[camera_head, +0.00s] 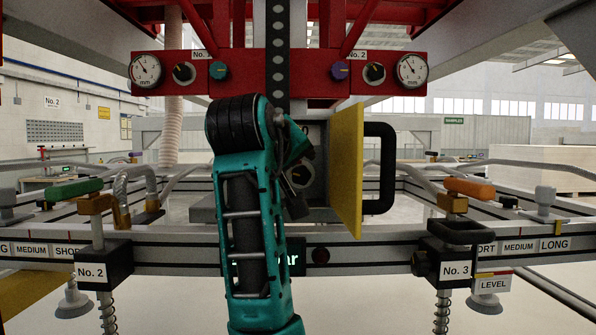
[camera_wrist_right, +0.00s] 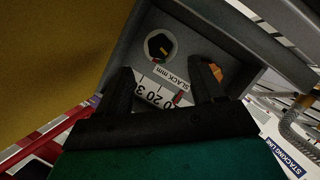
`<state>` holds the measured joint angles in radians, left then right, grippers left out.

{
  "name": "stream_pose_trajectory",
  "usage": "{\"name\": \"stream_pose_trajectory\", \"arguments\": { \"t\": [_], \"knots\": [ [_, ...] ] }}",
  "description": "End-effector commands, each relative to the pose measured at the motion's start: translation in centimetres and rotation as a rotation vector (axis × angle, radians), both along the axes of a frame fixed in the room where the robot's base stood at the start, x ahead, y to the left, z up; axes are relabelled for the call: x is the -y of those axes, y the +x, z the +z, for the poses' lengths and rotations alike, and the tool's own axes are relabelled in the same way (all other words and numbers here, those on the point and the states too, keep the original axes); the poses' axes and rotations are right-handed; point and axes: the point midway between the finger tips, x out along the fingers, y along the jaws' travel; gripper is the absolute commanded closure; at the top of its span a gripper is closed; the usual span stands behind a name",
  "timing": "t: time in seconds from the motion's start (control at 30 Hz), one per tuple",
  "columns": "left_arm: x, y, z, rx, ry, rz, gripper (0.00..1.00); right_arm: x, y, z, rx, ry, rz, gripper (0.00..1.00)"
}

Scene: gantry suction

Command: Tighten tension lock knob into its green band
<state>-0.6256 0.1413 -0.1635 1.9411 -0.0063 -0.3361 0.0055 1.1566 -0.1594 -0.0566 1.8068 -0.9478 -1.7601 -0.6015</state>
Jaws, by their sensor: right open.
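A grey box (camera_wrist_right: 280,62) with its yellow door (camera_head: 346,170) swung open stands in the middle of the gantry. Inside, a black knob (camera_wrist_right: 158,46) sits on a pale round disc; a knob on a pale disc also shows in the head view (camera_head: 301,176). In the right wrist view, a white "SLACK mm" scale (camera_wrist_right: 165,82) lies below the knob, with small red and green marks. My left gripper is out of view.
An orange part (camera_wrist_right: 217,72) is partly hidden behind one finger. The door's black handle (camera_head: 381,168) juts right. A red panel (camera_head: 203,72) with gauges and knobs hangs above. The grey rail (camera_head: 380,250) with No. 2 and No. 3 blocks crosses in front.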

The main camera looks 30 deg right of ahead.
Motion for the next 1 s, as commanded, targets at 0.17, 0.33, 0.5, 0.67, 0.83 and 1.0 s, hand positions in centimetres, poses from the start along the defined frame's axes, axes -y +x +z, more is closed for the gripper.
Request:
{"name": "stream_pose_trajectory", "arguments": {
  "t": [0.17, 0.33, 0.5, 0.67, 0.83, 1.0],
  "knots": [
    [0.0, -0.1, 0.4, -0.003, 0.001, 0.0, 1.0, 2.6, 2.4, -1.0, -0.002, -0.001, -0.001, 0.33],
    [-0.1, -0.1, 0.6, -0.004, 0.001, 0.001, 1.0, 4.1, 3.8, -1.7, -0.001, -0.001, -0.001, 0.33],
    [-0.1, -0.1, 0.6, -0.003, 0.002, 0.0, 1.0, 4.6, 4.4, -2.0, 0.001, 0.001, 0.0, 0.33],
    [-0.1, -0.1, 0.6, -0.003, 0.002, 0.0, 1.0, 4.7, 4.5, -2.0, 0.001, 0.0, 0.0, 0.33],
    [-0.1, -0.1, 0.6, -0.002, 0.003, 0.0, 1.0, 4.7, 4.5, -2.0, 0.001, 0.0, 0.0, 0.39],
    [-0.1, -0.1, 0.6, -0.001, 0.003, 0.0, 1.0, 4.7, 4.5, -2.0, 0.001, 0.0, 0.001, 0.56]
  ]
}}
